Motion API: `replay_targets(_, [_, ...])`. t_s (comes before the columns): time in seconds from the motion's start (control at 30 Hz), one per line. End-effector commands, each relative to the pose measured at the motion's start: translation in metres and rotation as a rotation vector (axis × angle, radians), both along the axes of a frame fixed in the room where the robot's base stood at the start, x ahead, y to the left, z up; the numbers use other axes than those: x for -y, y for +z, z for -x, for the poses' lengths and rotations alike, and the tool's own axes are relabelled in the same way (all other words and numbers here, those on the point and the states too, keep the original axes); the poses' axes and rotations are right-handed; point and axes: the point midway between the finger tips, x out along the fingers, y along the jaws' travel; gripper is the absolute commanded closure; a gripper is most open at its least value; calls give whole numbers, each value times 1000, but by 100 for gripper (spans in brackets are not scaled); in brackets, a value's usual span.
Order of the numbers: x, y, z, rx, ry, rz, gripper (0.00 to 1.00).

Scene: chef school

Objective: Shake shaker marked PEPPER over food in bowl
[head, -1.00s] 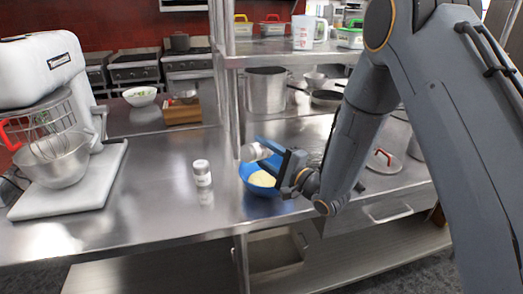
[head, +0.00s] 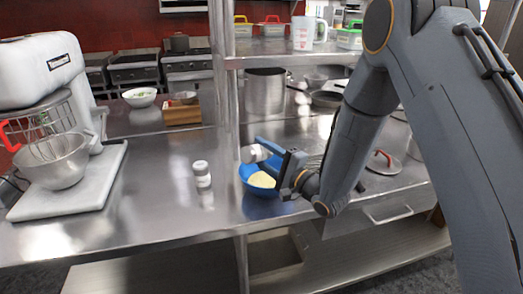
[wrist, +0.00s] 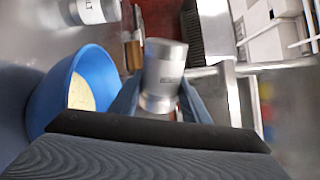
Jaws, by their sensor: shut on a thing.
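The bowl shows at the left in the wrist view (wrist: 48,98). A second shaker (head: 202,173) stands upright on the counter left of the bowl; its label ends in "LT" in the wrist view (wrist: 92,10).
A stand mixer (head: 45,70) on a white base is at the left. A shelf post (head: 230,100) rises behind the bowl. A large pot (head: 265,92) and pans are at the back, and a lid (head: 382,163) lies at right. Counter left of the second shaker is clear.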

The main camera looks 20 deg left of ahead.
Motion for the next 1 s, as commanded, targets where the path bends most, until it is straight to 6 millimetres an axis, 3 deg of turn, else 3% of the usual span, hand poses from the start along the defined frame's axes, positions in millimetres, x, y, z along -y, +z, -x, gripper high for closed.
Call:
replay_targets(0.27, [-1, 4, 1, 17, 0, 7, 85])
replay_targets(0.47, [-6, 11, 7, 142, -5, 75, 85])
replay_targets(1.0, [-20, 35, 30, 987, -18, 551, 85])
